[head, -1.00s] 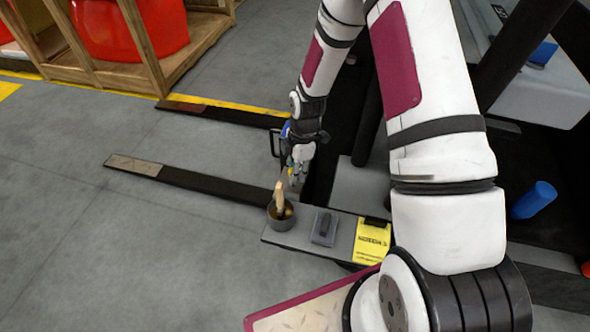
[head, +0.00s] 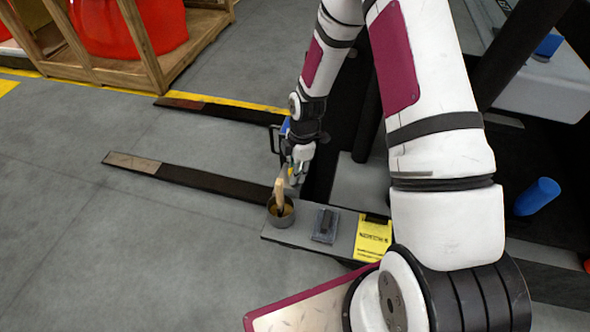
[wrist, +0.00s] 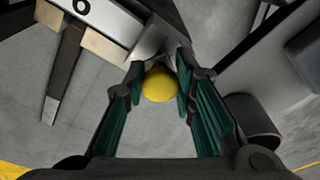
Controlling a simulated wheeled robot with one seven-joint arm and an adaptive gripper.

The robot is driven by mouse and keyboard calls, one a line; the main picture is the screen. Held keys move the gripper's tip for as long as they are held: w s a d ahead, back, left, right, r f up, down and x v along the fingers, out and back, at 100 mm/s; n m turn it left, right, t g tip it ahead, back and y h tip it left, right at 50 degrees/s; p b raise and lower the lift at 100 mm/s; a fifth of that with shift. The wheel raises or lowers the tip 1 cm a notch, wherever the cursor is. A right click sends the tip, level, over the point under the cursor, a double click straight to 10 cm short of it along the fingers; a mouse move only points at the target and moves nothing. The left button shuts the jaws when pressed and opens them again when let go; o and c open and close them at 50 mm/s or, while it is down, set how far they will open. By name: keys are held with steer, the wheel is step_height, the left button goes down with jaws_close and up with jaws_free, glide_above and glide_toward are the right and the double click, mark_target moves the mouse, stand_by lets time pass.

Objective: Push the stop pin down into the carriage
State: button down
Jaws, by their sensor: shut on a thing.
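My gripper (head: 297,178) points down beside the dark forks at the truck's front. In the wrist view my gripper (wrist: 160,72) has its green-padded fingers on either side of a round yellow knob (wrist: 160,86), the stop pin's head, and is shut on it. The pin's shank is hidden below the knob. A grey metal block (wrist: 153,42), seemingly part of the carriage, lies just beyond the fingertips. I cannot tell how deep the pin sits. In the head view the pin is mostly hidden by my gripper.
A fork (head: 190,182) reaches left across the floor. A grey ledge (head: 342,240) near my gripper bears a pot (head: 280,218) with a wooden-handled tool, a grey pad (head: 325,226) and a yellow sign (head: 372,240). A wooden crate (head: 140,50) stands at the upper left.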

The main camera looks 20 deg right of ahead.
steer(key=shift+f+b, duration=0.35)
steer(key=shift+f, duration=0.25)
stand_by(0.3)
steer(key=c, duration=1.2)
jaws_free()
steer(key=shift+c, duration=0.2)
step_height(320, 180, up, 12)
steer(key=d, duration=0.1)
steer(key=shift+d, duration=0.25)
